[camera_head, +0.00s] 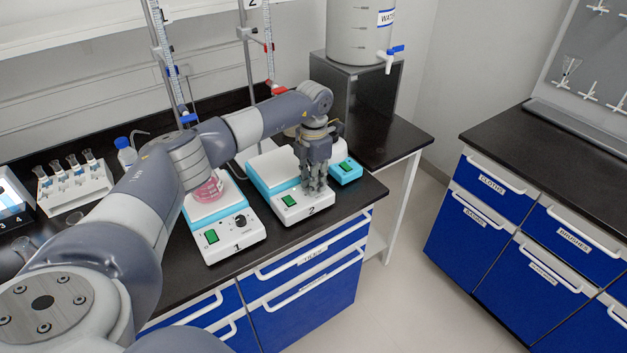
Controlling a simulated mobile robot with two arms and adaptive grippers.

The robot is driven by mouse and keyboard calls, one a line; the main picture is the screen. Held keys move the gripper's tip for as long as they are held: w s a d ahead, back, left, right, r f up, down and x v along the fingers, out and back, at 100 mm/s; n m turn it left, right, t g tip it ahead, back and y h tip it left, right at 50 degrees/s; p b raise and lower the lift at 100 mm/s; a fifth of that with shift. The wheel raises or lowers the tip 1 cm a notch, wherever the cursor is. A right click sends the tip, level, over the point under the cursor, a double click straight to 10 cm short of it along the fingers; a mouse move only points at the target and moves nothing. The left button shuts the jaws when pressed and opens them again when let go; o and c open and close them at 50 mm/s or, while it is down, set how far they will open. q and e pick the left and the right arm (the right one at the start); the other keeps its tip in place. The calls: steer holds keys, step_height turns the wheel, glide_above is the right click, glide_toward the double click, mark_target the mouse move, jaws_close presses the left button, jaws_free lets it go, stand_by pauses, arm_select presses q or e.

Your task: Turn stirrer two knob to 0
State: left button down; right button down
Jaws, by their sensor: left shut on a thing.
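Stirrer two (295,207) is a white and turquoise unit marked 2, with a green switch at its front left. It stands on the black bench, right of stirrer one (229,238). My left arm comes in from the left and reaches over both units. My left gripper (316,188) points down at the front right of stirrer two and is shut on its knob. The fingers hide the knob, so its setting cannot be read. My right gripper is out of the picture.
A flask with pink liquid (208,190) sits on stirrer one. A small turquoise device (347,170) stands just right of my gripper. Burette stands rise behind. A water tank (358,30) stands on a dark box. Blue cabinets (487,188) are at the right.

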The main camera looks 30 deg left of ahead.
arm_select(q)
steer(key=c, duration=1.4)
jaws_free()
step_height(320, 180, up, 12)
